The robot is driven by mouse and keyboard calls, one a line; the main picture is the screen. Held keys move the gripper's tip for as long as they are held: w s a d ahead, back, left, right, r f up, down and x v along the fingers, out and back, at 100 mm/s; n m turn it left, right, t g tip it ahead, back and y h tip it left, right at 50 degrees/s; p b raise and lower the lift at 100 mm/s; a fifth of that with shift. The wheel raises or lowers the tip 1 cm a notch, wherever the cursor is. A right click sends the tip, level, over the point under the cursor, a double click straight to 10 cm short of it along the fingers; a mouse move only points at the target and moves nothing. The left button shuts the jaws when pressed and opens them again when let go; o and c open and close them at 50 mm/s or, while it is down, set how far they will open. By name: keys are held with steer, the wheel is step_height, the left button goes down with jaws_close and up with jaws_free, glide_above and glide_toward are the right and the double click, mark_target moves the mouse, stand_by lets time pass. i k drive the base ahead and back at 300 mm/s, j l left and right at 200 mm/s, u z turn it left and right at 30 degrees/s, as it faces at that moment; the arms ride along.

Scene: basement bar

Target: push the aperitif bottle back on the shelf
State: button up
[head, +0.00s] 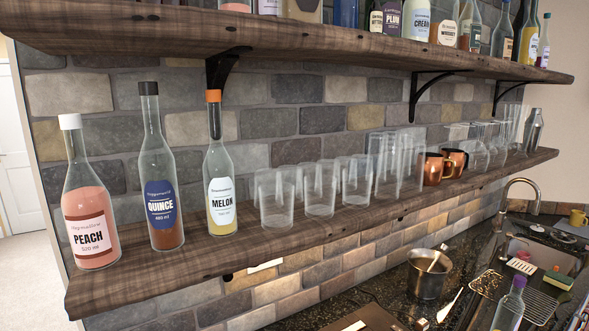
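Three bottles stand upright at the left end of the lower wooden shelf (180,262) in the head view. The peach bottle (87,205) has a white cap and pink contents. The quince bottle (157,170) has a black cap, a blue label and brown contents low inside. The melon bottle (219,170) has an orange cap and yellow contents. No label legibly reads aperitif, so I cannot tell which bottle that is. More bottles, including a plum bottle (391,18), stand on the upper shelf, their tops partly cut off. My gripper is not in view.
Clear glasses (319,190) and copper mugs (435,169) line the lower shelf to the right. The upper shelf (300,45) and its black bracket (226,68) overhang the lower one. Below are a pot (428,275), a purple-capped bottle (509,307) and a sink (545,255).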

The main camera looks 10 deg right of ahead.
mark_target(529, 38)
steer(key=z, duration=1.45)
